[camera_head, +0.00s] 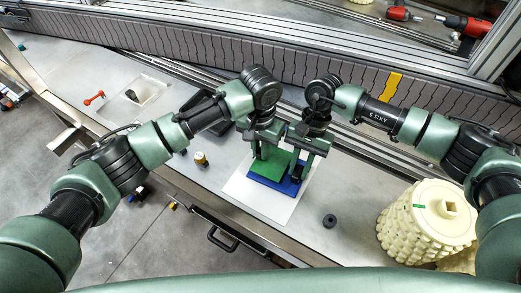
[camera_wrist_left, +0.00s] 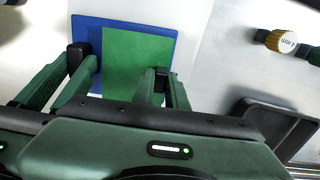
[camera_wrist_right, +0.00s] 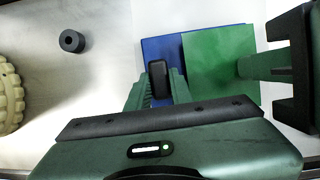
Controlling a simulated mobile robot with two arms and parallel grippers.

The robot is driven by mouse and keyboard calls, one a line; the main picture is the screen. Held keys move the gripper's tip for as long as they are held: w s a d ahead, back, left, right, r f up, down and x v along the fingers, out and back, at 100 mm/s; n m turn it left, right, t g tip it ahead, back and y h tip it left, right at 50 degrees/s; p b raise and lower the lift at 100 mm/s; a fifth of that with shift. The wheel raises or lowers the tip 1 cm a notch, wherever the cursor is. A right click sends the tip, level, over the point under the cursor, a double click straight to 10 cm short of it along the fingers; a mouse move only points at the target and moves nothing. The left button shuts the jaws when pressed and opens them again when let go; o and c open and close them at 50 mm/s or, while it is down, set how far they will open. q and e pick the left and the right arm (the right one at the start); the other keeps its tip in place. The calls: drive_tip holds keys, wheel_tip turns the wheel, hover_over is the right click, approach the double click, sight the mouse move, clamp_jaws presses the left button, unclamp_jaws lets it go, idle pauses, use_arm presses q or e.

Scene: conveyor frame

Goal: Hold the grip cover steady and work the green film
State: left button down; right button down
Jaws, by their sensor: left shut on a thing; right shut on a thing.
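The green film (camera_head: 271,167) lies flat over most of the blue grip cover (camera_head: 274,183), on a white sheet (camera_head: 262,206). In the left wrist view the film (camera_wrist_left: 135,50) leaves a blue strip of the cover (camera_wrist_left: 87,32) bare. My left gripper (camera_head: 257,156) is shut on the film at one edge; its fingertips (camera_wrist_left: 160,78) hide the pinched spot. My right gripper (camera_head: 297,174) is shut at the blue strip, on the grip cover; its fingertips (camera_wrist_right: 158,76) hide the contact. The two grippers are close together.
A dark ring (camera_head: 329,220) and a cream studded roll (camera_head: 425,220) are to the right. A small gold-capped item (camera_head: 201,159) and a dark tray (camera_head: 219,116) are to the left. The grey conveyor (camera_head: 205,45) runs behind. The metal table's front edge is close.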

use_arm(q)
drive_tip(key=shift+r, duration=2.5)
use_arm(e)
drive_tip(key=c, duration=1.2)
unclamp_jaws()
drive_tip(key=shift+o, duration=0.2)
use_arm(q)
drive_tip(key=shift+d, duration=0.1)
use_arm(e)
drive_tip(key=shift+a+r, duration=0.1)
drive_tip(key=shift+w+r, duration=0.15)
drive_tip(key=shift+r, duration=0.15)
drive_tip(key=v, duration=1.1)
drive_tip(key=shift+d, duration=0.2)
